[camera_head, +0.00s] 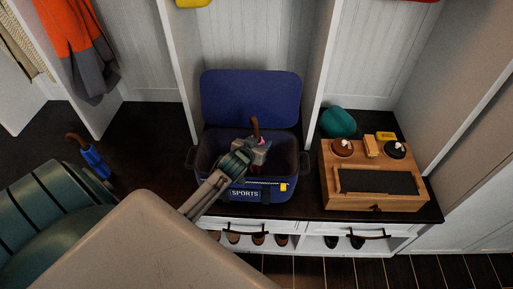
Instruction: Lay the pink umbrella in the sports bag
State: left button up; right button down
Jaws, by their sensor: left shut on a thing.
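The blue sports bag (280,193) stands on the dark bench top with its lid raised at the back and its opening facing up. My left gripper (258,152) is over the bag's opening, shut on the pink umbrella (262,141). The umbrella's brown hooked handle (255,125) sticks up above the gripper. Only a little pink shows; the rest of the umbrella is hidden by the gripper and the bag. I cannot tell whether it touches the bag's floor. My right gripper is not in view.
A wooden box (394,202) with shoe-care items stands right of the bag. A blue umbrella (95,160) with a brown handle is at the left. White dividers flank the bag.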

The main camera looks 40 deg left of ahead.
pick_arm(q)
jog(key=shift+f, duration=2.4)
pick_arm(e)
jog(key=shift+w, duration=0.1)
pick_arm(q)
jog(key=o, duration=1.5)
jog(key=shift+f, duration=0.1)
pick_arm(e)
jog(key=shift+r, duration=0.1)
pick_arm(q)
jog(key=shift+s, duration=0.2)
jog(key=shift+b+v, duration=0.35)
jog(key=shift+v, duration=5.5)
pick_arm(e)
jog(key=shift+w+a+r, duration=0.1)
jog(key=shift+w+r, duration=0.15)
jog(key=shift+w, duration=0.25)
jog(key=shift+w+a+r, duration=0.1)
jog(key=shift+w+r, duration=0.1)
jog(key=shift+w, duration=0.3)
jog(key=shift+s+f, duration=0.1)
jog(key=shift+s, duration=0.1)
